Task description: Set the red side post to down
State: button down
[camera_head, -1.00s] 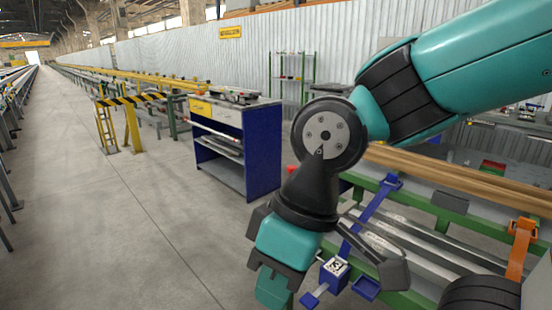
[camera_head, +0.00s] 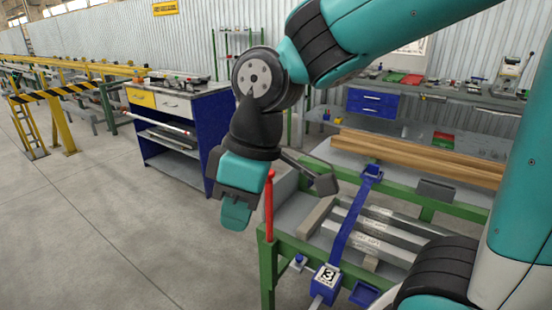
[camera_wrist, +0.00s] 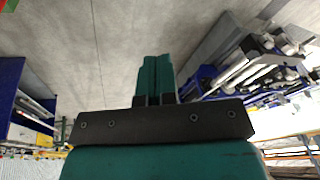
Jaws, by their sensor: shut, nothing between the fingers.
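The red side post (camera_head: 269,208) stands upright at the left front corner of the green-framed runout table (camera_head: 267,262). My gripper (camera_head: 236,217) is shut and empty, pointing down just left of the post in the head view. I see a gap between them in the picture, but cannot tell their distance in depth. In the wrist view my shut gripper (camera_wrist: 155,75) is over grey floor. I cannot make out the red post for certain in that view.
A blue strap-like arm (camera_head: 350,225) with a block marked 3 (camera_head: 326,278) crosses the table near the post. Grey bars (camera_head: 375,232) and timber beams (camera_head: 420,160) lie behind. A blue cabinet (camera_head: 212,130) stands at left. The floor at front left is clear.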

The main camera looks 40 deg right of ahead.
jog(key=w+d+r+n+h+p, duration=0.1)
jog(key=w+d+r+n+p, duration=0.15)
jog(key=w, duration=0.35)
jog(key=w+d+r+n+p, duration=0.1)
jog(key=w+d, duration=0.2)
jog(key=w, duration=0.3)
jog(key=n+h+p, duration=0.2)
jog(key=n+p, duration=0.3)
jog(key=n, duration=0.4)
send_over(269, 218)
jog(key=w, duration=0.1)
notch_tip(269, 218, down, 3)
jog(key=f+p, duration=0.1)
jog(key=f, duration=0.3)
jog(key=f+p, duration=0.2)
jog(key=f, duration=0.3)
jog(key=f+p, duration=0.1)
jog(key=f, duration=0.4)
jog(key=shift+w+d+f+p, duration=0.15)
jog(key=shift+d+p, duration=0.15)
jog(key=shift+d, duration=0.05)
jog(key=shift+f, duration=0.1)
notch_tip(269, 218, down, 20)
jog(key=b, duration=1.4)
jog(key=shift+b, duration=0.4)
jog(key=shift+f, duration=0.1)
